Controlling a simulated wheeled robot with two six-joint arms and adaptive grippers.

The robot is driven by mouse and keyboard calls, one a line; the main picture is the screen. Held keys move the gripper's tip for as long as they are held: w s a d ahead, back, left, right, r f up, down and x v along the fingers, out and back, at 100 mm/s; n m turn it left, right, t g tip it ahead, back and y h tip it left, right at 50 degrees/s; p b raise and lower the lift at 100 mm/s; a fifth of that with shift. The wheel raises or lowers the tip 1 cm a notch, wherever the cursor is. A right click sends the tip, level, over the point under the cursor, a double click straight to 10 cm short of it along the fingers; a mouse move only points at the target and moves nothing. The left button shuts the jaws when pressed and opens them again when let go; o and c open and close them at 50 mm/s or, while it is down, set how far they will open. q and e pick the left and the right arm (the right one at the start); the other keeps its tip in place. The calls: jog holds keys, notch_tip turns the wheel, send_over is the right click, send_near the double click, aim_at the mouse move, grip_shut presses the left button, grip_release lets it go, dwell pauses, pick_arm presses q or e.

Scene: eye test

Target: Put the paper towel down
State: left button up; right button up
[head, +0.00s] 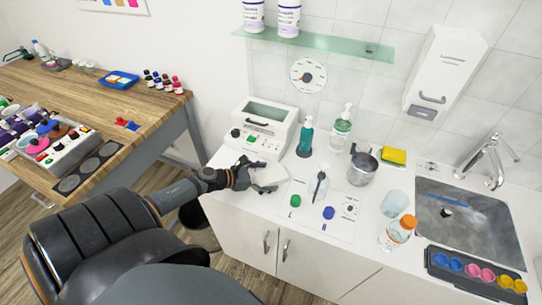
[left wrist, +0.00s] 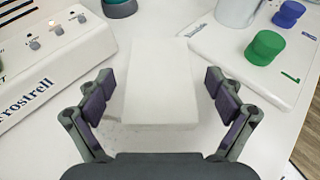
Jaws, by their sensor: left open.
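The paper towel (left wrist: 158,90), a white folded block, lies between the two fingers of my left gripper (left wrist: 160,84) in the left wrist view. The fingers are open, with a gap on each side of the towel. It seems to rest on the white counter (head: 226,196). In the head view my left gripper (head: 250,178) is at the counter's left part, and the towel (head: 270,176) shows partly beyond it. My right gripper is not in view.
A white boxy device (head: 262,130) stands behind the towel. A white panel with a green knob (head: 295,201) and blue knob (head: 328,212) lies to the right. Soap bottles (head: 305,137), a metal pot (head: 361,170) and a sink (head: 470,228) are farther right.

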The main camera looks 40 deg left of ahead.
pick_arm(q)
jog(key=c, duration=0.9)
jog(key=shift+r, duration=0.25)
notch_tip(320, 180, up, 2)
jog(key=shift+r, duration=0.15)
jog(key=s+d+r+p, duration=0.8)
jog(key=s+r+p, duration=0.2)
jog(key=s+p, duration=0.1)
jog(key=shift+s+p, duration=0.25)
jog(key=shift+p, duration=0.65)
